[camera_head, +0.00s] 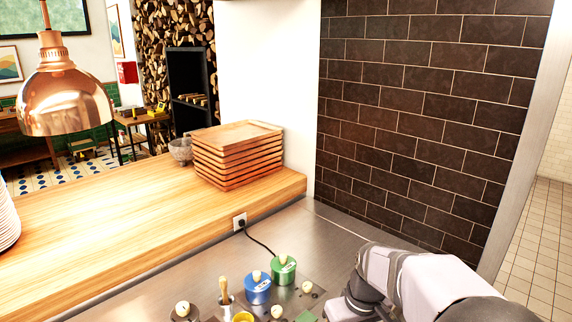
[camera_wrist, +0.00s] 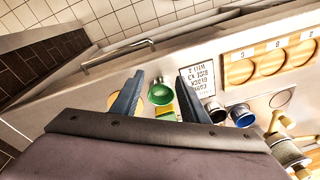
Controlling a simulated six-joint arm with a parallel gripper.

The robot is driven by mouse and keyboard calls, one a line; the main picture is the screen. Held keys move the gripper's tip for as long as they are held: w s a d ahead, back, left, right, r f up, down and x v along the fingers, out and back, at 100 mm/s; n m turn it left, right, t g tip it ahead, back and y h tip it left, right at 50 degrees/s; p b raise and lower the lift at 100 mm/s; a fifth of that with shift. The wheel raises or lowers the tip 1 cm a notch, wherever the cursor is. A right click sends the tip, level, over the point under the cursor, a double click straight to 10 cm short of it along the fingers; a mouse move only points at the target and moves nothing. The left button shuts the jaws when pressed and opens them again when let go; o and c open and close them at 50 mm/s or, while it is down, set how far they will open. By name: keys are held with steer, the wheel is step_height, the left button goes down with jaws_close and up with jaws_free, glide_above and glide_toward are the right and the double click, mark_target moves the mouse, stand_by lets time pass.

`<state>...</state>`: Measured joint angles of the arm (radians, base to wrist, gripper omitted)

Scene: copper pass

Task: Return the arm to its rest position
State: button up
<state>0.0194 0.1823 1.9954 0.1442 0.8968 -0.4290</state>
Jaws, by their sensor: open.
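My arm (camera_head: 400,280) reaches in from the lower right of the head view, over the steel counter (camera_head: 180,280). Its end is cut off by the bottom edge there, so the fingers are not clear in that view. In the wrist view my gripper (camera_wrist: 160,75) is open, with its two dark fingers apart. Nothing is held between them. A green round item (camera_wrist: 159,95) shows beyond the gap, at a distance I cannot tell.
A green canister (camera_head: 284,272) and a blue canister (camera_head: 257,290) stand on the counter left of my arm. Stacked wooden trays (camera_head: 238,160) sit on the raised wooden shelf (camera_head: 110,220). A copper lamp (camera_head: 66,100) hangs left. A dark brick wall (camera_head: 420,110) stands behind.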

steer(key=s+d+f+m, duration=0.1)
steer(key=s+f+m, duration=0.1)
steer(key=s, duration=0.5)
steer(key=s+d+f+m+h, duration=0.1)
steer(key=s+f, duration=0.2)
steer(key=s, duration=0.5)
steer(key=shift+s+m+g, duration=0.3)
steer(key=shift+m+g, duration=0.1)
